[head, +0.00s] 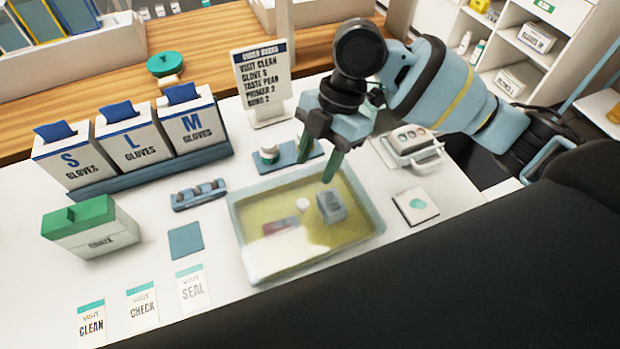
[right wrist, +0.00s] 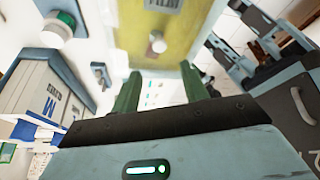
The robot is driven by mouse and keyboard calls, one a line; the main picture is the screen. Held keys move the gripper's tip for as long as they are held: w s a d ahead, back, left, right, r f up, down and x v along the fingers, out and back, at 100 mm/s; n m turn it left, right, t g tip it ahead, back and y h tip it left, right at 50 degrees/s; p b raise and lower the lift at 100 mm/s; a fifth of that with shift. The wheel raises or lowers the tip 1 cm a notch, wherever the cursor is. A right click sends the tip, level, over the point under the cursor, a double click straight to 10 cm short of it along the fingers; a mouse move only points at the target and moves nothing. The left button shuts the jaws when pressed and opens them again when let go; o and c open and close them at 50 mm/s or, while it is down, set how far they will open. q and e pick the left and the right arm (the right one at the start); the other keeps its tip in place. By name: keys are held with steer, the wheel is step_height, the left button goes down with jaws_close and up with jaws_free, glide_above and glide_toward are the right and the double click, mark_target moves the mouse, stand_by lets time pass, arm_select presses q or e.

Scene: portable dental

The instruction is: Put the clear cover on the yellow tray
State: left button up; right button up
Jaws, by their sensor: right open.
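The yellow tray (head: 262,247) lies on the white table, with a white round item (head: 302,204), a grey block (head: 331,207) and a red-and-white item (head: 281,228) inside its outline. A hazy, see-through box shape, seemingly the clear cover (head: 296,268), surrounds and overlies the tray; I cannot tell how squarely it sits. My right gripper (head: 316,165) is open and empty, its green fingers apart near the tray's back edge. In the right wrist view the gripper (right wrist: 160,88) shows the yellow tray (right wrist: 127,40) beyond its fingers. My left gripper is not in view.
A blue mat with a white jar (head: 269,155) lies behind the tray, near the sign stand (head: 262,73). Glove boxes (head: 135,142), a green-lidded box (head: 91,234) and a blue rack (head: 198,195) stand left. A handled case (head: 411,144) and a white pad (head: 416,206) lie right.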

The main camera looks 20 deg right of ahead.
steer(key=v, duration=0.3)
steer(key=shift+r, duration=0.15)
stand_by(0.5)
